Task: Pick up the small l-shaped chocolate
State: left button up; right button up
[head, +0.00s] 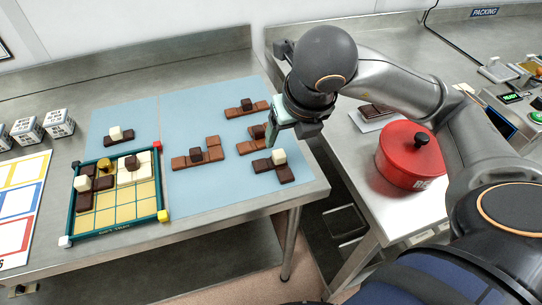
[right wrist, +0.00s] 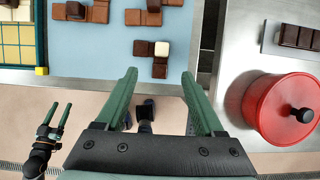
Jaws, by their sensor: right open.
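The small L-shaped chocolate (head: 284,175) is dark brown with a cream cube knob on top. It lies on the blue mat (head: 215,195) near its right front corner. It shows in the right wrist view (right wrist: 145,48) just beyond the fingertips, with one end lying between their lines. My right gripper (head: 293,131) is open and empty, above the mat's right edge; it also shows in the right wrist view (right wrist: 160,74). In the right wrist view my left gripper (right wrist: 60,105) is open and empty at the lower left, off the table.
Other brown chocolates lie on the mat, one a longer L (head: 181,162), others close behind the dark piece (head: 245,148). A yellow gridded mould tray (head: 162,190) with several pieces stands left. A red pot (head: 400,165) stands on the right table, across a gap.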

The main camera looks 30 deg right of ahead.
jog(key=b, duration=0.1)
send_over(280, 156)
jog(key=s, duration=0.3)
jog(key=f, duration=0.5)
jog(key=shift+w+a, duration=0.1)
jog(key=shift+a, duration=0.3)
jog(key=shift+x, duration=2.95)
jog(key=shift+d, duration=0.1)
jog(key=shift+c, duration=0.2)
grip_shut()
